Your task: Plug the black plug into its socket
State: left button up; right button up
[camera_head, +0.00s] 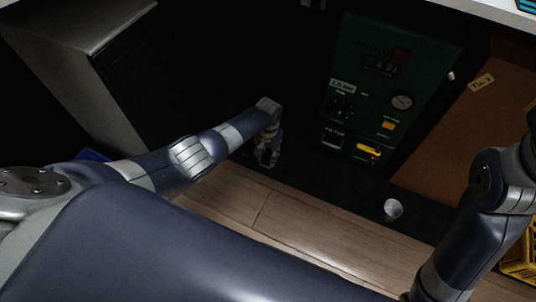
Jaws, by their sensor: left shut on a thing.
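My left gripper (266,162) reaches down into the dark space left of the green machine (408,55). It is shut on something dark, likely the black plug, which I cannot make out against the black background. The gripper is apart from the machine, to the left of its front panel. The panel carries a dark recess with a pale frame (331,136) and dark round fittings (343,108) above it. I cannot tell which of these is the plug's socket. My right arm shows at the right edge, but its gripper is out of view.
The panel also has a round gauge (401,102) and a yellow part (369,152). A grey cabinet (88,25) stands at left, a brown board (465,130) at right. A small silvery cup-like object (393,208) is on the dark floor strip. A yellow crate (520,262) is at lower right.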

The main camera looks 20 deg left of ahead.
pick_arm(q)
jog(key=shift+f, duration=0.15)
jog(key=o, duration=1.1)
notch_tip(320, 180, up, 12)
jog(key=shift+r, duration=0.1)
dwell(0.5)
